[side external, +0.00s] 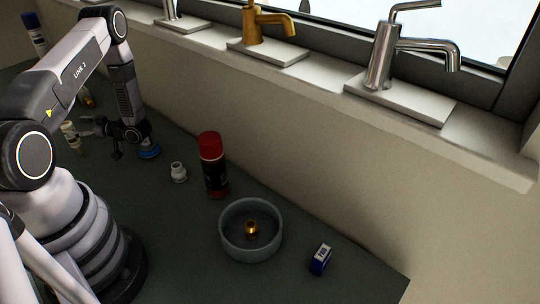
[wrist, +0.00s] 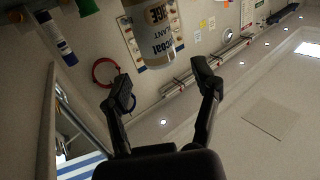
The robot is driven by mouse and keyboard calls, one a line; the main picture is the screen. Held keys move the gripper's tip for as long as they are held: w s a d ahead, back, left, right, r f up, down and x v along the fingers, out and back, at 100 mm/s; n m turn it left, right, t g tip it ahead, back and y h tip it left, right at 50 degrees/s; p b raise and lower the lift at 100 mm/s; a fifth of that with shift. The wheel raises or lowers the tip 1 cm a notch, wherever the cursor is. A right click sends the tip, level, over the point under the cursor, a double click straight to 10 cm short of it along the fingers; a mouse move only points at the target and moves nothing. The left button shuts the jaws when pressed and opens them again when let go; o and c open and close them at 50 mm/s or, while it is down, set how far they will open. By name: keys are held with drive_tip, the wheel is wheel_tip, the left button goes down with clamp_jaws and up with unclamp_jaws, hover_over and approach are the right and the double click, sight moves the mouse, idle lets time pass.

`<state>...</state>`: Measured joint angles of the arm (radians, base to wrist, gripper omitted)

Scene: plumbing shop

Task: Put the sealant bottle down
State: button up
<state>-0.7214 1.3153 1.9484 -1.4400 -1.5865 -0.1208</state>
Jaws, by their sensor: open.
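The sealant bottle (wrist: 152,35) is pale with a printed label. It appears upside down at the top of the wrist view, just ahead of my fingertips, and its far end is cut off by the frame. In the side view a small pale bottle (side external: 71,137) with a tan lower part stands upright at the left, just beyond my fingertips; it looks like the same bottle. My gripper (side external: 89,126) is low over the bench and points left. In the wrist view my gripper (wrist: 165,84) is open, with nothing between its fingers.
A blue round item (side external: 149,151) lies below my wrist. A white fitting (side external: 178,172), a red-capped can (side external: 212,164), a grey bowl (side external: 236,254) with a brass piece inside, and a blue-white box (side external: 320,259) stand to the right. Taps line the sill behind. The bench's front right is clear.

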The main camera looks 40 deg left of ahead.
sight(67, 127)
drive_tip(key=v, duration=0.6)
drive_tip(key=shift+w+d, duration=0.2)
drive_tip(key=shift+d, duration=0.05)
drive_tip(key=shift+o, duration=0.5)
drive_tip(key=shift+w+d, duration=0.3)
drive_tip(key=shift+d, duration=0.15)
drive_tip(key=s+d+m+t+y, duration=0.3)
drive_tip(key=s+m+t, duration=0.1)
drive_tip(key=m+t, duration=0.15)
drive_tip(key=shift+n+t, duration=0.45)
drive_tip(key=shift+t, duration=0.1)
drive_tip(key=s+a, duration=0.1)
drive_tip(key=a, duration=0.3)
drive_tip(key=s+a, duration=0.1)
drive_tip(key=a, duration=0.8)
drive_tip(key=shift+s+a+f, duration=0.1)
drive_tip(key=shift+s+f, duration=0.25)
drive_tip(key=shift+s, duration=0.05)
drive_tip(key=shift+c, duration=0.3)
